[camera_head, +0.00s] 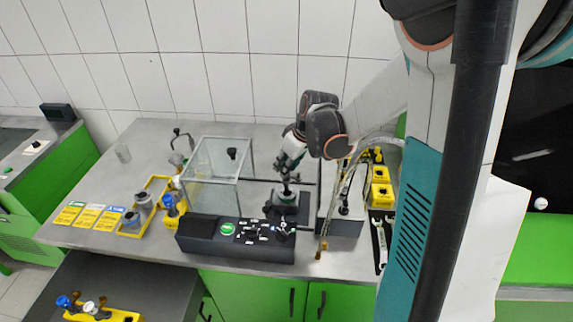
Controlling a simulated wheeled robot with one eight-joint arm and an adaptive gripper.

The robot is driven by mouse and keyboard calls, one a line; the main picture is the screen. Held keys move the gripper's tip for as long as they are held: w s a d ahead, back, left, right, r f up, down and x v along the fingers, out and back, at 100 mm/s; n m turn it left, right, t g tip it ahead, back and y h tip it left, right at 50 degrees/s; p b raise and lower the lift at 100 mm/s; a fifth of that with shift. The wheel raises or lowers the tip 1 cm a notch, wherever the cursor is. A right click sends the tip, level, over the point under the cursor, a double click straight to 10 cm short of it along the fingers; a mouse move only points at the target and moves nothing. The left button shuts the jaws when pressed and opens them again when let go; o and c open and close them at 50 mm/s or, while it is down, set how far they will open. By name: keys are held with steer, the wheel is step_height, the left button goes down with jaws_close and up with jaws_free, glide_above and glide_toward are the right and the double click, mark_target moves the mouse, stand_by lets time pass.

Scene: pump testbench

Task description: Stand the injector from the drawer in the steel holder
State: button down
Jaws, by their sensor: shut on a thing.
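My gripper (287,180) points down over the middle of the bench, behind the black control panel. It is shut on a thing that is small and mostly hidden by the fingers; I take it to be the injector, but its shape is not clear. Directly below stands a small grey, round fixture with a green band (286,198) on a dark block, possibly the steel holder. I cannot tell whether the held thing touches it. The open drawer (150,278) at lower left holds a yellow rack (118,316) with blue-topped and white-topped parts.
A clear glass box (212,172) stands left of my gripper. The black control panel (238,238) lies along the front edge. To the right are a hose (335,205), yellow parts (380,185) and a wrench (381,242). A yellow tray (133,232) and coloured cards (90,214) lie left.

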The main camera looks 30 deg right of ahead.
mark_target(287, 180)
steer(key=shift+f+b, duration=1.35)
steer(key=shift+f, duration=0.3)
steer(key=shift+f+b, duration=0.3)
steer(key=shift+f, duration=0.05)
steer(key=shift+f+b, duration=0.6)
steer(key=shift+f, duration=0.1)
stand_by(1.0)
steer(key=c, duration=1.2)
jaws_free()
steer(key=shift+r, duration=0.1)
steer(key=shift+r+p, duration=2.45)
steer(key=shift+r, duration=1.05)
